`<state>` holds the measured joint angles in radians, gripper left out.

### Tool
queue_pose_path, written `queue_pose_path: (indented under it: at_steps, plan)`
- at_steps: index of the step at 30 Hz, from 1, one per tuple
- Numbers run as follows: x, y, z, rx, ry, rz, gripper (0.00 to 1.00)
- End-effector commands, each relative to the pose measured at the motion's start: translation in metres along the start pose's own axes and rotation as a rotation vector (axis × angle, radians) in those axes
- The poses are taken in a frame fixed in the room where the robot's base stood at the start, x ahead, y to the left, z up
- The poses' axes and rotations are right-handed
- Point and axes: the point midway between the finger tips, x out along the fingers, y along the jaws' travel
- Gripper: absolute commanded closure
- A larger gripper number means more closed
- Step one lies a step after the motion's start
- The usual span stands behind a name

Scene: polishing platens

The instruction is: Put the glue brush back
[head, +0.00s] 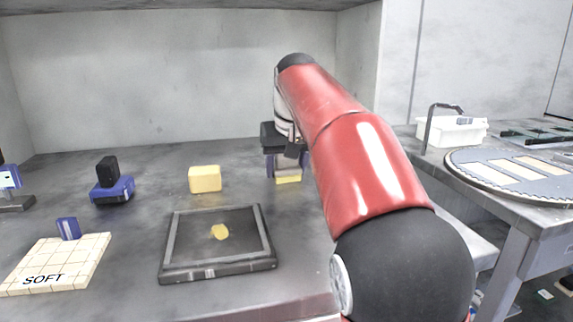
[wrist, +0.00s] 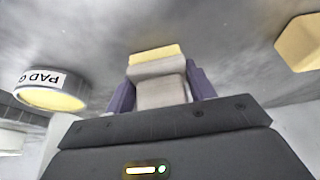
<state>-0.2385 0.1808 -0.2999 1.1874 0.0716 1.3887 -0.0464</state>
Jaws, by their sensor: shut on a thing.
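My gripper (head: 287,164) is at the back of the bench. In the wrist view its purple fingers (wrist: 161,90) are shut on the glue brush (wrist: 158,68), a pale block-like handle with a yellow end. The brush's yellow end also shows below the fingers in the head view (head: 288,180). A round pot labelled "PAD G" (wrist: 52,92), the rest of its label out of sight, stands to the left in the wrist view with yellow inside. It is apart from the brush. My arm seems to hide the pot in the head view.
A dark square tray (head: 170,270) with a yellow patch lies in front. A yellow block (head: 205,179) stands behind it. A tiled "SOFT" board (head: 75,262) and a blue tool with a black knob (head: 112,187) are left. Another table (head: 545,212) stands right.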

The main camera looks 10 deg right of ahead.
Motion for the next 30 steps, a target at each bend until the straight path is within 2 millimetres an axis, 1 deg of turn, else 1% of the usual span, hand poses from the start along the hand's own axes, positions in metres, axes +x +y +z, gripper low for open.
queue_pose_path:
  at_steps: [1,5,17,18,24,30]
  plan:
    - [0.0,0.0,0.0,0.0,0.001,0.0,0.42]
    - [0.0,0.0,0.0,0.0,0.0,0.0,0.25]
    - [0.003,0.0,0.001,0.0,0.002,0.0,0.24]
    - [-0.009,0.0,-0.001,0.001,0.003,0.0,0.24]
    - [-0.045,0.0,-0.003,0.001,0.004,0.0,0.24]
    - [-0.071,0.0,-0.004,0.001,0.002,0.0,0.24]
